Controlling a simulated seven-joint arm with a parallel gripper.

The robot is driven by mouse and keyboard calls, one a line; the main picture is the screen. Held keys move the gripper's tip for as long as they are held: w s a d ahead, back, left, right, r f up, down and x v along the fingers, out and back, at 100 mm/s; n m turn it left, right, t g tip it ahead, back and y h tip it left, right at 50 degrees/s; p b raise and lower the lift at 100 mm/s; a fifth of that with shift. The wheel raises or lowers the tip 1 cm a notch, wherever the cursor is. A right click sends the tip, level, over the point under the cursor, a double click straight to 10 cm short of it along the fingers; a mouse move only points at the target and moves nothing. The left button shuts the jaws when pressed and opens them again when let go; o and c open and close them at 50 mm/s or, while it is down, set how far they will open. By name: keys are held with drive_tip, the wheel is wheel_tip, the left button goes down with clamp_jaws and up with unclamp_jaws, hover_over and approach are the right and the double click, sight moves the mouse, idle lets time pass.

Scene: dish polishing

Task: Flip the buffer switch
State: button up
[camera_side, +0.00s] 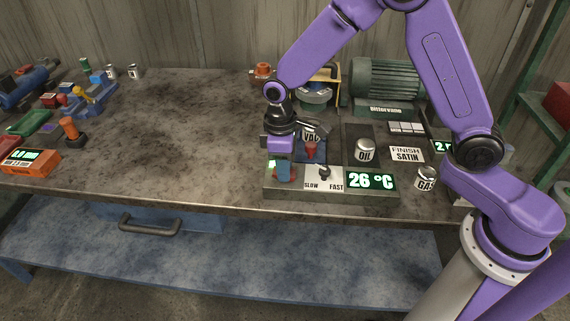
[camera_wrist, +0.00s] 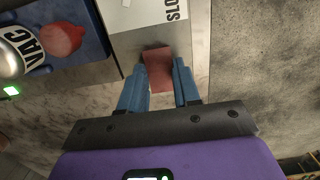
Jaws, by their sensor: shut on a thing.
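My gripper (camera_side: 284,170) is at the left front of the control panel (camera_side: 385,190), pointing down. In the wrist view my gripper (camera_wrist: 159,66) has its blue fingers on either side of a red block-like piece (camera_wrist: 158,76), shut on it. I cannot tell whether this red piece is the buffer switch or whether it is fixed to the panel.
The bench's middle left is clear.

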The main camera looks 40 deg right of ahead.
drive_tip(key=shift+w+a+g+h, duration=0.2)
drive_tip(key=shift+g+h, duration=0.45)
drive_tip(key=shift+w+a+g+h, duration=0.15)
drive_tip(key=shift+g+h, duration=0.5)
drive_tip(key=o, duration=1.1)
drive_tip(key=shift+c, duration=0.2)
drive_tip(key=v, duration=1.7)
drive_tip(key=shift+r, duration=0.2)
